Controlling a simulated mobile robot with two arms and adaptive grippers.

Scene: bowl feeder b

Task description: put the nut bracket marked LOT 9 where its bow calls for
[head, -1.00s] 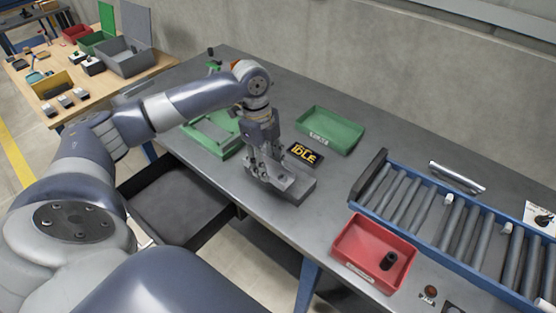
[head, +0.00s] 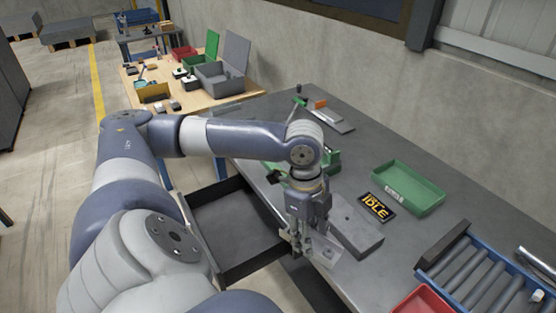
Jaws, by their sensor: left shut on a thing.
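My left gripper (head: 301,246) is shut on a flat light-grey metal piece, apparently the nut bracket (head: 324,251). The bracket is at the front edge of the grey workbench, beside a grey block (head: 356,228). Whether it touches the block or bench I cannot tell. No LOT 9 marking is readable, and the bracket's bow cannot be made out. My right gripper is not in view.
An open black drawer (head: 232,228) juts out left of my gripper. On the bench are an IDLE sign (head: 377,207), a green tray (head: 408,188), a red tray (head: 424,301) and a roller conveyor (head: 487,284). A wooden table (head: 200,97) with bins stands behind.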

